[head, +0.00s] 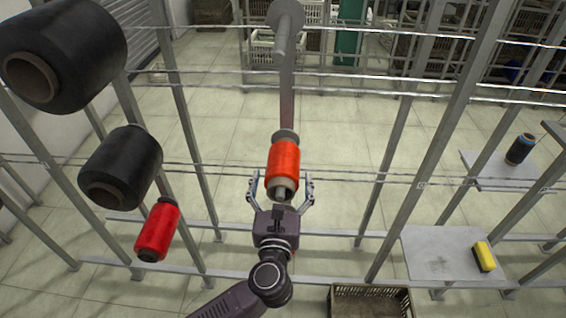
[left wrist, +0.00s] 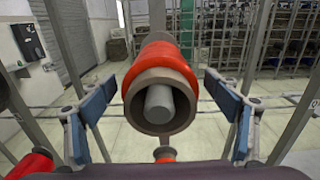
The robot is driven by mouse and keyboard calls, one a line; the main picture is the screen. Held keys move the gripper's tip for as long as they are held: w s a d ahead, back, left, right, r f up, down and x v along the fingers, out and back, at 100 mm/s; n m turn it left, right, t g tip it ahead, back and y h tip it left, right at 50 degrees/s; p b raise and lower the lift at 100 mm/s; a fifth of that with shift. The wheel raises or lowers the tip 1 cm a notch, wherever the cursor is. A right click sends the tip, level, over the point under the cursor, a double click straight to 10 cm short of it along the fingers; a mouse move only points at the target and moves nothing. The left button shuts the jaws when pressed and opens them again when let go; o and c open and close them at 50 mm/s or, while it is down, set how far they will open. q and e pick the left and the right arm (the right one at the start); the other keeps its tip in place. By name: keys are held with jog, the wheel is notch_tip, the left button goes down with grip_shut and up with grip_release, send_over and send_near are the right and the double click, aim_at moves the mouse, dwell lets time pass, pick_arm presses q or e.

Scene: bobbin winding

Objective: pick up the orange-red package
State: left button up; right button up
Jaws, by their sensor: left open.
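The orange-red package (head: 284,160) is a spool of orange-red yarn on a grey-brown core, at the middle of the head view. In the left wrist view the package (left wrist: 162,54) shows end-on, with its open core around a grey peg (left wrist: 160,103). My left gripper (head: 281,184) is open, with one finger on each side of the package's near end. In the left wrist view its blue-grey finger pads stand apart from the package on both sides. My right gripper is not in view.
Large black spools (head: 66,52) (head: 121,167) and a red spool (head: 157,230) are on the rack at left. Metal rack bars surround the package. At right, shelves hold a dark spool (head: 520,149) and a yellow item (head: 484,256). A crate (head: 370,301) sits low at the front.

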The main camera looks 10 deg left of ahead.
pick_arm(q)
jog(key=shift+w, duration=0.25)
jog(key=c, duration=1.2)
jog(key=shift+c, duration=1)
jog(key=shift+r, duration=0.25)
